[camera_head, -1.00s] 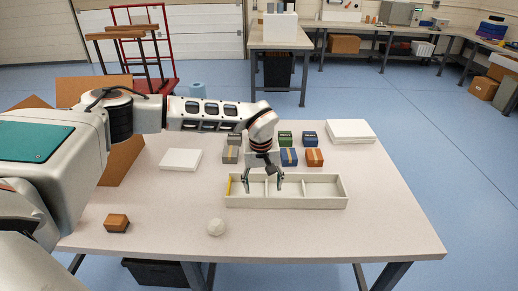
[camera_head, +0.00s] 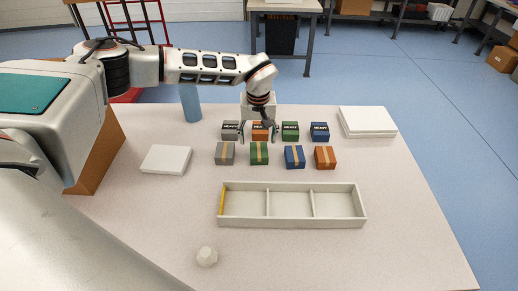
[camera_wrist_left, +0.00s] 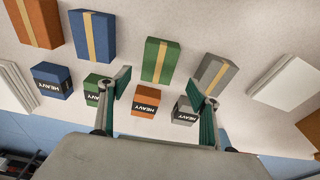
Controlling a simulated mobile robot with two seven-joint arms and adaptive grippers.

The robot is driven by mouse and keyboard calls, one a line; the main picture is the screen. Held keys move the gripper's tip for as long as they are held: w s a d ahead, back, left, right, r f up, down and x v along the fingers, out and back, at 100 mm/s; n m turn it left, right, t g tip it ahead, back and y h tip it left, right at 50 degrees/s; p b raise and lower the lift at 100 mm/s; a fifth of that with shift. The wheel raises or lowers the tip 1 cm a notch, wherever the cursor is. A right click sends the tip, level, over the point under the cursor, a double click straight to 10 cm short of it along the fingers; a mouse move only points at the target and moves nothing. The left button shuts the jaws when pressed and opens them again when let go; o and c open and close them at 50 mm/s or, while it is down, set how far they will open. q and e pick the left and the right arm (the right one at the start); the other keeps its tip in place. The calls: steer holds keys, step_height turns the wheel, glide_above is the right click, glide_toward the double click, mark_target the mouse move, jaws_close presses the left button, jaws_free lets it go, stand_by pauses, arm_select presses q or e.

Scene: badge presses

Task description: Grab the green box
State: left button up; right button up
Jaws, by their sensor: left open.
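A green box with a tan stripe (camera_head: 259,153) sits in the front row of small boxes, between a grey and a blue one. A second green box labelled HEAVY (camera_head: 290,131) sits in the back row. My left gripper (camera_head: 258,136) is open and empty, its fingers over the back row and just behind the striped green box. In the left wrist view the striped green box (camera_wrist_left: 160,60) lies ahead of the open fingers (camera_wrist_left: 160,82), with an orange HEAVY box (camera_wrist_left: 145,99) between them. The HEAVY green box (camera_wrist_left: 98,86) is beside one finger. My right gripper is out of view.
Grey (camera_head: 225,153), blue (camera_head: 294,157) and orange (camera_head: 325,158) striped boxes share the front row. A white three-part tray (camera_head: 292,223) lies in front. White slabs lie left (camera_head: 166,160) and right (camera_head: 368,122). A blue cylinder (camera_head: 190,104) stands behind. A white lump (camera_head: 207,256) is near the front.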

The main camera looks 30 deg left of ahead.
mark_target(259, 150)
arm_select(q)
steer(key=f, duration=0.6)
steer(key=shift+w+f+p, duration=0.25)
steer(key=shift+f+p, duration=0.05)
steer(key=shift+f, duration=0.1)
steer(key=shift+c, duration=0.5)
steer(key=c, duration=1.1)
